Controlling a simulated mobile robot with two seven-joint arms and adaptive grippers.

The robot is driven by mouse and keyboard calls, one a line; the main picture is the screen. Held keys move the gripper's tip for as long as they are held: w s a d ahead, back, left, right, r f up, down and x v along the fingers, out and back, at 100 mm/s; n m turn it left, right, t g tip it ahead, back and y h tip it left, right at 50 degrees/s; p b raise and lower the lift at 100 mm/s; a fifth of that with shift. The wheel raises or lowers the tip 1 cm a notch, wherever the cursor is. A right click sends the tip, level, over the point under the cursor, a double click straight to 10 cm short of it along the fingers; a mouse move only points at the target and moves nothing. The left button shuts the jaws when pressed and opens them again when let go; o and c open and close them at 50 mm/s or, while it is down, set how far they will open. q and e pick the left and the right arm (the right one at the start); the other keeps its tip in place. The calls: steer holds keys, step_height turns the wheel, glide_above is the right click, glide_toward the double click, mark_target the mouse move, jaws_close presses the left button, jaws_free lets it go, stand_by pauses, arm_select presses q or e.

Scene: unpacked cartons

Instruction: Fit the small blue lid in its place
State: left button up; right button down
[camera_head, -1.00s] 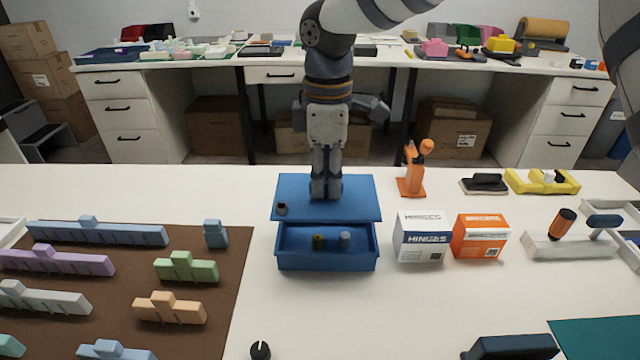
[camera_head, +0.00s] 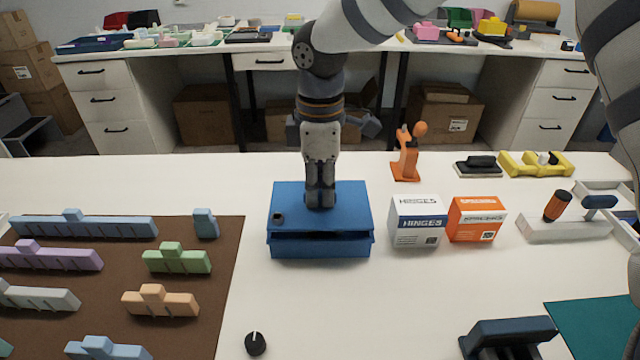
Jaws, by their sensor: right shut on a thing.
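The small blue lid (camera_head: 345,200) is a flat blue panel with a small dark knob near its left side. It lies over the blue box (camera_head: 320,246) in the middle of the table. A dark gap shows along the front between the lid and the box rim, so the lid does not look flush there. My right gripper (camera_head: 320,203) points straight down and is shut on the lid at its middle; the fingertips' contact is partly hidden. The inside of the box is covered. My left gripper is not in view.
A white-blue hinges carton (camera_head: 417,222) and an orange carton (camera_head: 475,220) stand close right of the box. An orange figure (camera_head: 407,155) stands behind them. A brown mat (camera_head: 215,260) with several coloured blocks lies left. A black knob (camera_head: 255,343) lies in front.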

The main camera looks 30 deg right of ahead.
steer(key=shift+f, duration=0.9)
steer(key=c, duration=1.6)
jaws_free()
steer(key=shift+o, duration=0.2)
step_height(320, 180, up, 12)
steer(key=shift+s, duration=0.1)
